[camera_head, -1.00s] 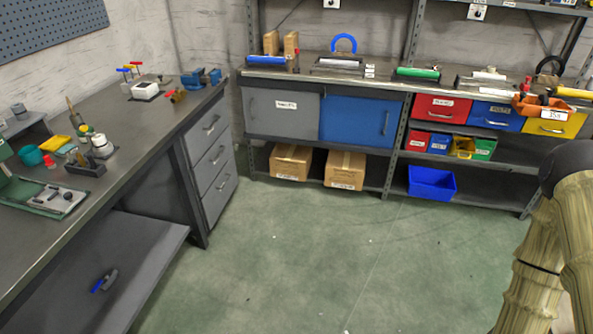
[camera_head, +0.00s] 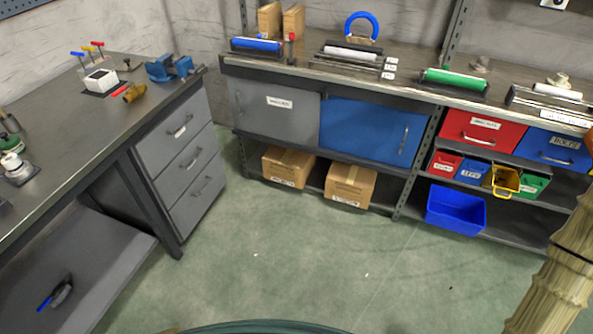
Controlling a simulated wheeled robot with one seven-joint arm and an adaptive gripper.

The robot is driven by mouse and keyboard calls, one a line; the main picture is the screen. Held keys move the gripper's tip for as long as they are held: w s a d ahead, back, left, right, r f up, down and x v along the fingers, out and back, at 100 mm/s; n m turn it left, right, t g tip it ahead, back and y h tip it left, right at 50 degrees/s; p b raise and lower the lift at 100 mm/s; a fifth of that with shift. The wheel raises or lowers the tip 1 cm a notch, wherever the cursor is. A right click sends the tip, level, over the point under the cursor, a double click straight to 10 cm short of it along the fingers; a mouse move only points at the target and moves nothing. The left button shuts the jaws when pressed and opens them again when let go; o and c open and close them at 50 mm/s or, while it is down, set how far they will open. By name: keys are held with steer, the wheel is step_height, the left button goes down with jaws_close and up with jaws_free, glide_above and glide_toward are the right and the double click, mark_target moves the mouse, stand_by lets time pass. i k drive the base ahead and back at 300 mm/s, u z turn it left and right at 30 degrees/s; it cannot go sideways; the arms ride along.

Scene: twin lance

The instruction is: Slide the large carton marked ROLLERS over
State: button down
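Two brown cardboard cartons sit side by side on the low shelf under the back bench: a left carton (camera_head: 288,166) and a right carton (camera_head: 350,183). Each has a small white label low on its front, too small to read, so I cannot tell which is marked ROLLERS. Both stand below the grey and blue cabinet doors. A tan, ribbed part of my arm (camera_head: 558,270) shows at the right edge. My gripper is not in view.
An open blue bin (camera_head: 456,209) stands right of the cartons, past a shelf upright (camera_head: 416,170). The grey drawer unit (camera_head: 185,150) of the left bench stands to the left. The green floor (camera_head: 300,260) in front of the shelf is clear.

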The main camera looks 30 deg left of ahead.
mark_target(292, 168)
steer(key=i, duration=1.3)
steer(key=u, duration=2.1)
